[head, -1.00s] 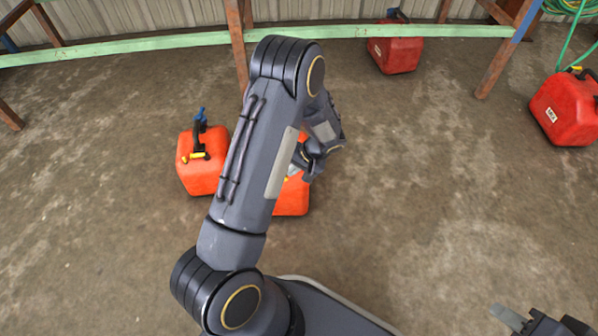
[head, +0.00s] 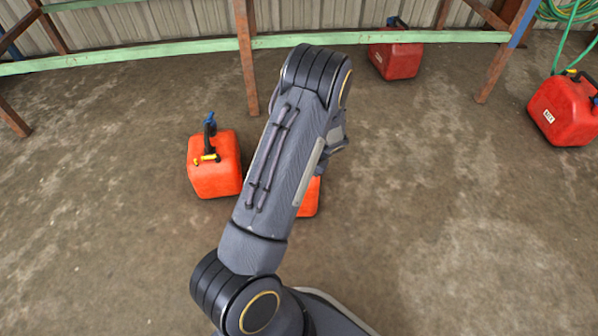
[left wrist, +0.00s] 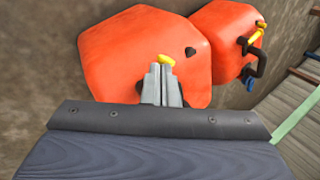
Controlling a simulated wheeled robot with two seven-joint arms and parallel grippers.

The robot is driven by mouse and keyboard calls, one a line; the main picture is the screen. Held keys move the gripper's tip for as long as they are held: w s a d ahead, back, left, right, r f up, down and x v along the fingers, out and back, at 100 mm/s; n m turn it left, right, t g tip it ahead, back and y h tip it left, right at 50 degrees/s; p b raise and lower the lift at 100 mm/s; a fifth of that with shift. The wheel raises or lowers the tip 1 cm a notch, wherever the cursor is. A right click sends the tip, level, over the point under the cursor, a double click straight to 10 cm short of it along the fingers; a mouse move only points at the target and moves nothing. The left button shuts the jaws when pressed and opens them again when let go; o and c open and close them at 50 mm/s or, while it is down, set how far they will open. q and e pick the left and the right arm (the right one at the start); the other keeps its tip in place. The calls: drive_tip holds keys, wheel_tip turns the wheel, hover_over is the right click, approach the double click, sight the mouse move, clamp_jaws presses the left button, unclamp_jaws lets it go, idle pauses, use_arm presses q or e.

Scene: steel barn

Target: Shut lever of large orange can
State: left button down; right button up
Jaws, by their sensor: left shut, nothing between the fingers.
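One orange can (head: 307,200) is mostly hidden behind my left arm in the head view. In the left wrist view the near orange can (left wrist: 115,50) fills the middle, with a dark spot and a small yellow part (left wrist: 167,59) on it. My left gripper (left wrist: 161,70) is shut and empty, its fingertips over that can, right at the yellow part. I cannot tell whether they touch it. A second orange can (head: 215,178), with a black handle, yellow lever and blue cap, stands left of my arm. It also shows in the left wrist view (left wrist: 218,45). My right gripper is out of view.
Two red cans stand farther off, one at the back (head: 397,60) and one at the right (head: 563,115) by a green hose (head: 570,12). A wooden frame with a green rail (head: 150,52) runs along the metal wall. Open concrete floor lies right of my arm.

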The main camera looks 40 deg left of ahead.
use_arm(q)
drive_tip(key=shift+s+a+f, duration=0.1)
drive_tip(key=shift+s+a, duration=0.05)
drive_tip(key=shift+a, duration=0.4)
drive_tip(key=shift+s+a, duration=0.15)
drive_tip(key=shift+a, duration=0.4)
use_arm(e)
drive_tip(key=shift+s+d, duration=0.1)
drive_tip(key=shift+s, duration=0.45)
use_arm(q)
drive_tip(key=shift+w, duration=0.1)
drive_tip(key=shift+w+d, duration=0.25)
drive_tip(key=shift+w, duration=0.5)
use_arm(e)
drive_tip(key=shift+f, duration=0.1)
